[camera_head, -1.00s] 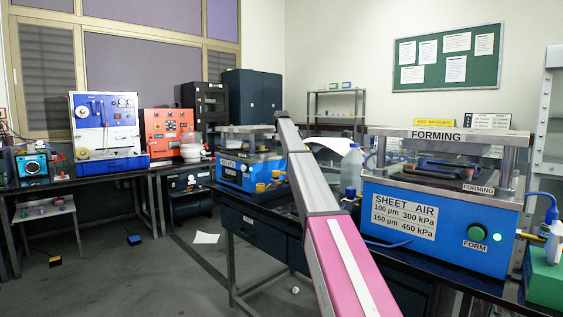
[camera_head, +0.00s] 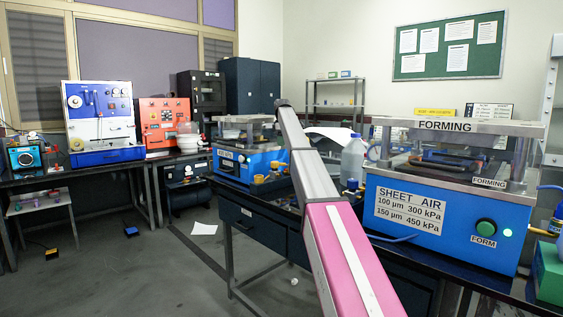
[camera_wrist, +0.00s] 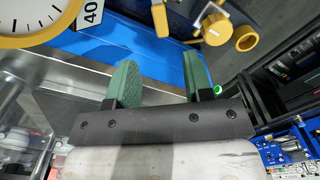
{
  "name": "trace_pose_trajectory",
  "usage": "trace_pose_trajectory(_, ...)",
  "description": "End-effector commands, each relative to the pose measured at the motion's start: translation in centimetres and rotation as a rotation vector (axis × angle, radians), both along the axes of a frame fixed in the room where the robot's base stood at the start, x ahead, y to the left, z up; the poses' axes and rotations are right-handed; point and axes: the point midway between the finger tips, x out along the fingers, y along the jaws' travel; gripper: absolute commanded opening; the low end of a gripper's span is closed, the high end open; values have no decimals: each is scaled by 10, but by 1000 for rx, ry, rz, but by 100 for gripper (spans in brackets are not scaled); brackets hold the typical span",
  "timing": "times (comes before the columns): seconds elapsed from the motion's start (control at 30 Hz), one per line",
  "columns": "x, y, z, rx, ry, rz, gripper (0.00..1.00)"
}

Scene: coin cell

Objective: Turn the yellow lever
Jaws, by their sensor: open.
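In the wrist view my gripper (camera_wrist: 157,60) has two green fingers standing apart with nothing between them. Beyond the right finger, on a blue panel, is a yellow fitting with a pale handle-like bar (camera_wrist: 215,28); I cannot tell for certain that it is the yellow lever. A round yellow knob (camera_wrist: 245,38) sits just right of it. Both are apart from the fingers. In the head view, small yellow parts (camera_head: 260,179) show at the front of the middle blue machine (camera_head: 237,168). My gripper is hidden there behind my pink and grey arm.
A yellow-rimmed gauge (camera_wrist: 38,20) is at the wrist view's upper left. Circuit boards (camera_wrist: 288,152) lie lower right. In the head view, the blue forming machine (camera_head: 440,255) stands on the right bench and a clear bottle (camera_head: 353,160) beside it. Open floor (camera_head: 130,270) lies at left.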

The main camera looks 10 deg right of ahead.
Motion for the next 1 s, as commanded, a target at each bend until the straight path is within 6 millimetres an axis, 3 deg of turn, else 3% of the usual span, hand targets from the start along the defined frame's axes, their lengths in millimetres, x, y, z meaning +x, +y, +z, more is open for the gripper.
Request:
trace_pose_trajectory(0.17, 0, 0, -16, 0, 1, 0, 47)
trace_pose_trajectory(0.63, 0, 0, -92, 0, 1, 0, 47)
trace_pose_trajectory(0.8, 1, 0, -104, 0, 0, 0, 47)
trace_pose_trajectory(1.0, 1, 0, -105, 0, 0, 0, 47)
